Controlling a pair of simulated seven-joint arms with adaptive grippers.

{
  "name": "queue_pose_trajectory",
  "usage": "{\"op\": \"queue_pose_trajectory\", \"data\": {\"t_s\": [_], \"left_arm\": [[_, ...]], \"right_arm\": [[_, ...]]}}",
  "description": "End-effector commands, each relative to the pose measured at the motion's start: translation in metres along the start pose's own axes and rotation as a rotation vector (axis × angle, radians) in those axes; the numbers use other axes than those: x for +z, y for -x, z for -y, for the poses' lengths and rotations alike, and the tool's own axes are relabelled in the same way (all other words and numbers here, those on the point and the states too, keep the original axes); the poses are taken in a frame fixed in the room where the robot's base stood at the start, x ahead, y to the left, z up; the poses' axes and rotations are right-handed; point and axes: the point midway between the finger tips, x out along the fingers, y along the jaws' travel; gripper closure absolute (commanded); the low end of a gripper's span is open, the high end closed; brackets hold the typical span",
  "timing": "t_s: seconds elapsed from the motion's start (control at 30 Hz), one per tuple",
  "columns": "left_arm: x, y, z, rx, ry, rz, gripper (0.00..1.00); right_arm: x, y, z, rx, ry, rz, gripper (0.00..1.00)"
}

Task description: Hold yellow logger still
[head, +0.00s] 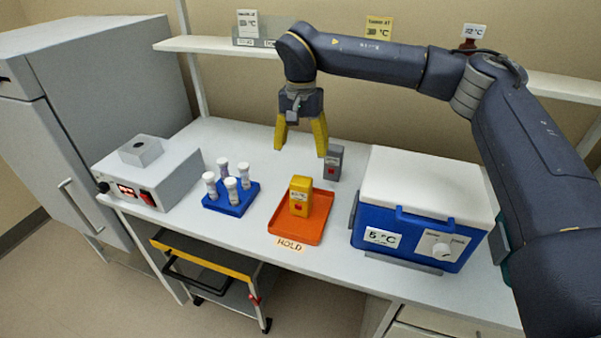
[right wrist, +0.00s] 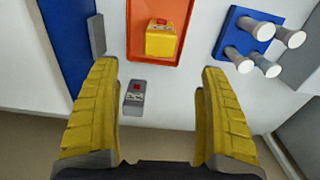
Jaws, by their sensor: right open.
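The yellow logger (head: 300,196) stands upright on the orange tray (head: 318,228), with a HOLD label (head: 289,244) at the tray's front edge. The logger also shows in the right wrist view (right wrist: 161,42), inside the orange tray (right wrist: 143,13). My right gripper (head: 302,152) is open and empty, above the bench behind the tray, apart from the logger. Its two yellow fingers (right wrist: 160,75) are spread wide in the right wrist view. A grey logger (head: 334,163) stands on the bench behind the tray; it also shows between the fingers in the right wrist view (right wrist: 134,93). My left gripper is not in view.
A blue rack (head: 231,205) with several white-capped tubes stands left of the tray. A blue cooler box (head: 405,232) with a white lid stands close on the right. A heater block (head: 150,175) is at the far left. A shelf (head: 205,44) runs along the wall behind.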

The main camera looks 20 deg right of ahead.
Motion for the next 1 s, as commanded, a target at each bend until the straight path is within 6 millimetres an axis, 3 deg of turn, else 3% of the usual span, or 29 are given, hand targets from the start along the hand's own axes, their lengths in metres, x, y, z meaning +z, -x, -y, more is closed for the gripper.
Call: {"op": "queue_pose_trajectory", "data": {"t_s": [0.7,1.0], "left_arm": [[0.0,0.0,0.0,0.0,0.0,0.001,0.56],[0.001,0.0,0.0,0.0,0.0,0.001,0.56]], "right_arm": [[0.002,-0.115,0.0,-0.001,-0.003,0.007,0.22],[0.002,-0.15,0.0,-0.002,-0.003,0.006,0.22]]}}
